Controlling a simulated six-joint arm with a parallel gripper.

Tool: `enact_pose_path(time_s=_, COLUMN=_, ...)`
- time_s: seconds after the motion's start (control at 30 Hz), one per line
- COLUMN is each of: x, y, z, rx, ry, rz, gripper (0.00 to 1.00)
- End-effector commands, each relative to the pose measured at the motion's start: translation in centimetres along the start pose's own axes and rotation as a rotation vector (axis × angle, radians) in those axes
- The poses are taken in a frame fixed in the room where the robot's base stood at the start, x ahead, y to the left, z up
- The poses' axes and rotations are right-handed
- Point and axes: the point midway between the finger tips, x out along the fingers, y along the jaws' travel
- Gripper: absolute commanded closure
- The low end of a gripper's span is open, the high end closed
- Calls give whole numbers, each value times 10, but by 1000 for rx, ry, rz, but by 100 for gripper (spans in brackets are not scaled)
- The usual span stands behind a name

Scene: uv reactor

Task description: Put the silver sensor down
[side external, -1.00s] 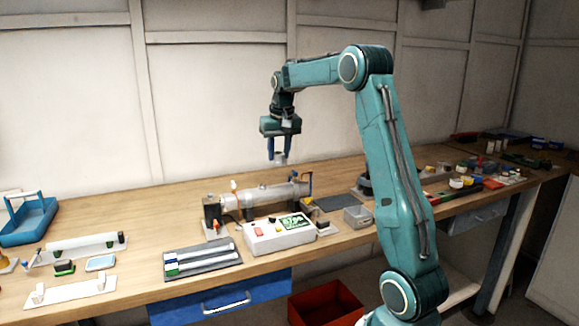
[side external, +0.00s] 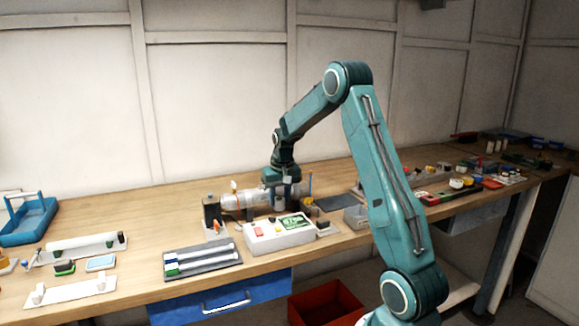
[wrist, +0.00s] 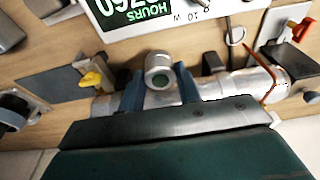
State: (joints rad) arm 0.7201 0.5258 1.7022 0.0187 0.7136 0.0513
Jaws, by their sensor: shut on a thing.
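The silver sensor (wrist: 158,66), a short round metal piece with a dark green centre, sits between the two blue fingers of my gripper (wrist: 160,88) in the wrist view. The fingers are shut on it. In the side view my gripper (side external: 286,190) is low over the right part of the silver reactor tube (side external: 240,200), which also shows behind the fingers in the wrist view (wrist: 215,88). The sensor's underside is hidden, so I cannot tell whether it touches anything.
A white control box (side external: 278,236) with a display stands in front of the tube. A dark tray with tubes (side external: 202,258) lies to its left. A grey open bin (side external: 355,216) and a dark mat (side external: 336,203) are to the right. A blue tote (side external: 30,220) stands far left.

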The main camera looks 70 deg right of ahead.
Motion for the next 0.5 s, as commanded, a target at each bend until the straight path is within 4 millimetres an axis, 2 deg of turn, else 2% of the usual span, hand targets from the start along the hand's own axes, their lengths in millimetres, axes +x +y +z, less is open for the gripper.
enact_pose_path(time_s=0.37, x=11, y=0, z=2, rx=0, ry=-1, rz=0, gripper=87)
enact_pose_path(time_s=0.5, x=25, y=0, z=6, rx=0, ry=-3, rz=0, gripper=87)
